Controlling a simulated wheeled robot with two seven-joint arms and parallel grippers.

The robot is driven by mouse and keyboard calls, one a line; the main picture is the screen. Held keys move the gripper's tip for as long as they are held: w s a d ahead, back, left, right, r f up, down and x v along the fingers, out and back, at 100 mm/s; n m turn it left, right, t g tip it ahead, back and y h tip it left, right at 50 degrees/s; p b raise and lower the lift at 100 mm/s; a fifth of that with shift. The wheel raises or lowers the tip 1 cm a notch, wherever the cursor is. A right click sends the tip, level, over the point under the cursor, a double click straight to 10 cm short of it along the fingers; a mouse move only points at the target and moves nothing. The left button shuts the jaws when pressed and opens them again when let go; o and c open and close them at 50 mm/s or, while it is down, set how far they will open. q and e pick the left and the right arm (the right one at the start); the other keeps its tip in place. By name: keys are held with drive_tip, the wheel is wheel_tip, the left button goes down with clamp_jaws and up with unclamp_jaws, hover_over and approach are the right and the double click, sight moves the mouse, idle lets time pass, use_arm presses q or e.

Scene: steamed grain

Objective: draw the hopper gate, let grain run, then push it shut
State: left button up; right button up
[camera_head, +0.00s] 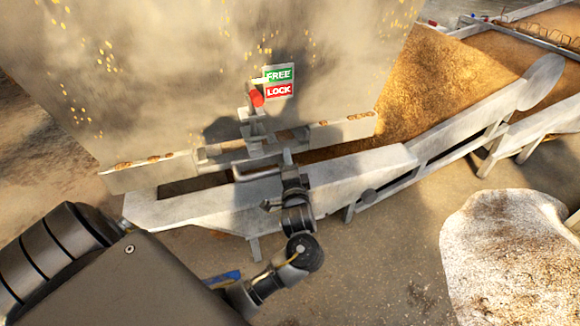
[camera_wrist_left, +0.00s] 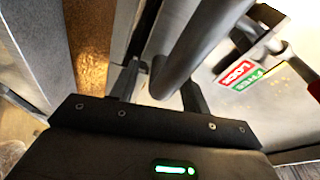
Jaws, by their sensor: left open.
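The grey hopper (camera_head: 180,80) fills the upper left of the head view, with grain flecks on its wall. A gate handle (camera_head: 255,176), a grey bar, sits low on its front. My left gripper (camera_head: 288,168) is at the bar's right end. In the left wrist view, the open fingers of that gripper (camera_wrist_left: 158,88) stand either side of a thick round bar (camera_wrist_left: 205,45); I cannot tell whether they touch it. A red-gripped latch lever (camera_head: 257,97) is left of the LOCK label on the FREE/LOCK sign (camera_head: 279,81). My right gripper is out of view.
A metal chute (camera_head: 365,166) runs below the hopper and up to the right. Brown grain (camera_head: 440,75) lies behind it. A pale, brown-speckled mound or sack (camera_head: 505,250) stands at lower right. Bare floor (camera_head: 390,270) shows between it and my left arm.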

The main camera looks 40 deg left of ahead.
use_arm(q)
drive_tip(key=shift+c, duration=0.5)
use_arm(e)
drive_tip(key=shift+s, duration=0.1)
use_arm(q)
clamp_jaws()
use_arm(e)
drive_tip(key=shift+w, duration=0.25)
use_arm(q)
drive_tip(key=shift+d, duration=0.15)
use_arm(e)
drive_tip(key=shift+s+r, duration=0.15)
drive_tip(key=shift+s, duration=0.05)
